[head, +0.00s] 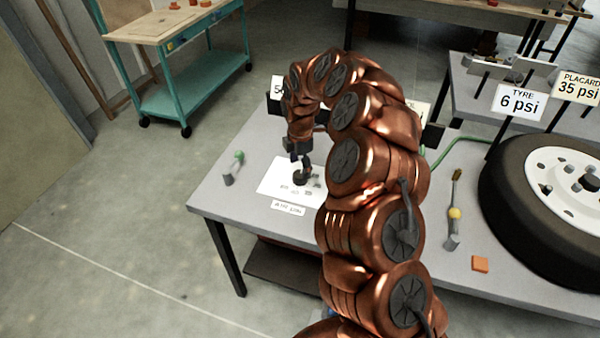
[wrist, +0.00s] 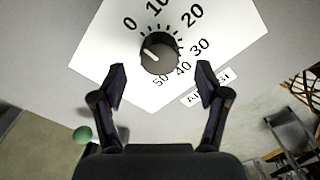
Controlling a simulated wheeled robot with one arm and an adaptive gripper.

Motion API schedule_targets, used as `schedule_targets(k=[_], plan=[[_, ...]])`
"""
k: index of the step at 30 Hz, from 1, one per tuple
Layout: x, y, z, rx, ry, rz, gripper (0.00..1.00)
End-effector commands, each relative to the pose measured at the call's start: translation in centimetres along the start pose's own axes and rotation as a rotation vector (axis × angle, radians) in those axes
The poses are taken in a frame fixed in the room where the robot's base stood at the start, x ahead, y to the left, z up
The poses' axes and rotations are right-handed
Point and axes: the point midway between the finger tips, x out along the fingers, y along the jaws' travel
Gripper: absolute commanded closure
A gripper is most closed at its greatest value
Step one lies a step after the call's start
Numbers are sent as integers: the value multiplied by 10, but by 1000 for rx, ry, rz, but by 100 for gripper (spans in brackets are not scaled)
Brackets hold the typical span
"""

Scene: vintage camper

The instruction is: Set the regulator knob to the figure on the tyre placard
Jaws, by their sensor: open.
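The regulator knob (wrist: 160,54) is a dark round knob on a white dial sheet (wrist: 92,55) marked 0 to 50. Its white pointer line points to the upper left, roughly toward the 0. In the head view the knob (head: 301,178) sits below my gripper (head: 300,158), on the grey bench. The placard sign (head: 578,88) reads 35 psi. The tyre sign (head: 518,102) reads 6 psi.
A wheel with a black tyre (head: 510,190) lies at the bench's right. A yellow-banded brush-like tool (head: 455,213), an orange block (head: 480,264) and a green-tipped fitting (head: 234,168) lie on the bench. A sign (head: 277,88) behind my arm is partly hidden.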

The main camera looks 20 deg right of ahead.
Motion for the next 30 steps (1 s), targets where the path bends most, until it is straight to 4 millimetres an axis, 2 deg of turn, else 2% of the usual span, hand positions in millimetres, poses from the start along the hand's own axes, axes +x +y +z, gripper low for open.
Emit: schedule_targets(k=[3,9,19,30], plan=[[17,-2,-1,-1,2,-5,26],[36,0,-1,0,0,0,26],[41,0,0,1,0,2,27],[41,0,0,1,0,1,65]])
